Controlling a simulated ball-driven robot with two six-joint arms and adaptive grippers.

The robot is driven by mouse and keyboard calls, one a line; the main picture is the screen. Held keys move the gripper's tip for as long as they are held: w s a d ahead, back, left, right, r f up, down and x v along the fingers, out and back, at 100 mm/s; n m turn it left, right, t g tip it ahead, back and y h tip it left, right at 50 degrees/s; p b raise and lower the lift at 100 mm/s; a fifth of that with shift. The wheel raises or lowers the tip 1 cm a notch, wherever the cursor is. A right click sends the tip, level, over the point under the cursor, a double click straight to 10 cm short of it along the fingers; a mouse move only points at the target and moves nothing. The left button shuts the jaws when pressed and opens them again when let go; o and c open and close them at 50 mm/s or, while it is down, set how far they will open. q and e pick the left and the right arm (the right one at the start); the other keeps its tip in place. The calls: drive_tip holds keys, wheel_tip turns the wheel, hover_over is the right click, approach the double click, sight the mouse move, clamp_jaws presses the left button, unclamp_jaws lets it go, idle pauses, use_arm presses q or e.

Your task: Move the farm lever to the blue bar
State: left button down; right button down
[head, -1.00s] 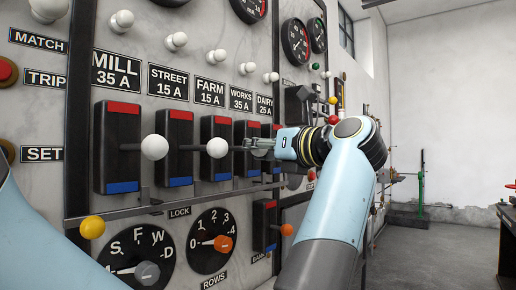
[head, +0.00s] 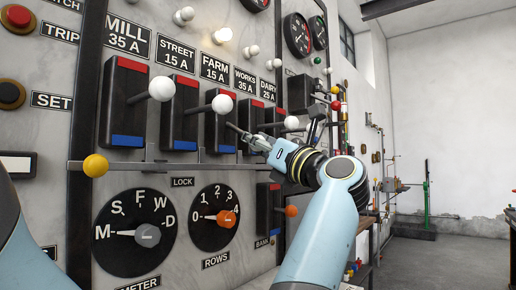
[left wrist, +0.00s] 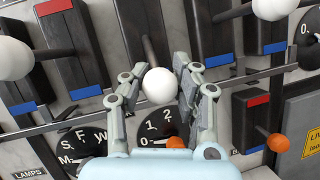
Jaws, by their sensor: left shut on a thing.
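The farm lever (left wrist: 158,87) has a white ball knob and a dark stem, seen between my gripper's fingers in the left wrist view. Its stem slants downward there. In the head view its knob is hidden by my left gripper (head: 246,135), which is shut on it below the line of the neighbouring knobs. The farm switch plate (head: 221,120) is dark, with a blue bar (head: 221,149) at its bottom, under the FARM 15 A label. My right gripper is not in view.
The street knob (head: 222,104) and works knob (head: 291,122) stand close on either side. A rail with a yellow knob (head: 95,165) runs below the switches. The ROWS dial (head: 214,232) and an orange-knobbed switch (head: 268,212) lie lower. A lamp (head: 225,34) above FARM glows warm.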

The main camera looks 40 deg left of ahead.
use_arm(q)
drive_tip(key=shift+a+f+b, duration=0.25)
drive_tip(key=shift+f+b, duration=0.05)
drive_tip(key=shift+f, duration=0.55)
drive_tip(key=c, duration=0.9)
unclamp_jaws()
drive_tip(key=shift+d+r, duration=0.15)
drive_tip(key=shift+r, duration=5.05)
